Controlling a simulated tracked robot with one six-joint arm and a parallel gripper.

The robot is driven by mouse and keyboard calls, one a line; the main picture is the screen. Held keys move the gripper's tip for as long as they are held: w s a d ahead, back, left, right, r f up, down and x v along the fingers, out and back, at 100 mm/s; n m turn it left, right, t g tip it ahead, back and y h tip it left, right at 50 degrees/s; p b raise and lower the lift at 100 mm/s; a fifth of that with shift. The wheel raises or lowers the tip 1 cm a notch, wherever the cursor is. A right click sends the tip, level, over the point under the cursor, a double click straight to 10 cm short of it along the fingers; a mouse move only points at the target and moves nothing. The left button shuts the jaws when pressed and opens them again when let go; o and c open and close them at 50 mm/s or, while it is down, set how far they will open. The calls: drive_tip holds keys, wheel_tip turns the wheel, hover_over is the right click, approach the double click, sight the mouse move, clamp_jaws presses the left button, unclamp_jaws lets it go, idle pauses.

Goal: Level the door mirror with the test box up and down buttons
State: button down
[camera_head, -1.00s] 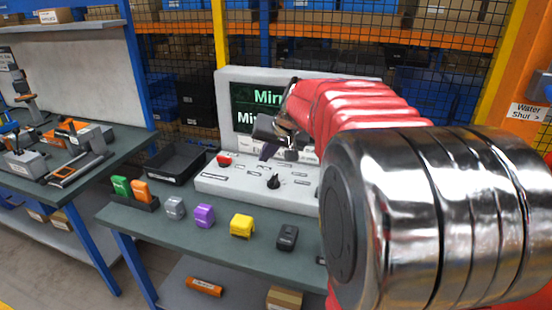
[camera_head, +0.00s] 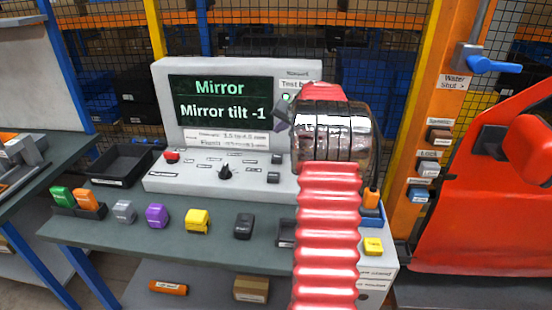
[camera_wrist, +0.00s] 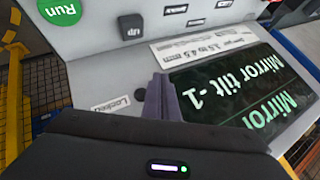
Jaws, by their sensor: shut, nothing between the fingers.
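The test box (camera_head: 160,182) stands on the bench. Its screen (camera_head: 220,101) reads "Mirror" and "Mirror tilt -1", and it shows upside down in the wrist view (camera_wrist: 215,85). Two small dark buttons, an upper one (camera_head: 277,158) and a lower one (camera_head: 273,177), sit on the right of the sloped panel. A dark button labelled "Up" (camera_wrist: 130,27) shows in the wrist view, apart from the fingertips. My gripper (camera_wrist: 162,98) is shut and empty, over the box; the head view shows little of it. A red door with a red mirror housing (camera_head: 535,145) stands at right.
A red button (camera_head: 172,156) and a black knob (camera_head: 224,172) are on the panel. A green Run button (camera_wrist: 62,10) shows in the wrist view. Coloured blocks, a black tray (camera_head: 122,163) and a yellow block (camera_head: 197,221) lie on the bench. An orange post (camera_head: 430,150) stands at right.

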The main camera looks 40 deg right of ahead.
sight(279, 158)
drive_tip(key=shift+f, duration=0.1)
idle(0.3)
drive_tip(key=shift+f, duration=4.3)
drive_tip(key=shift+f, duration=0.1)
drive_tip(key=shift+f, duration=0.3)
drive_tip(key=shift+f, duration=0.5)
drive_tip(key=shift+r, duration=0.95)
drive_tip(key=shift+r, duration=2.5)
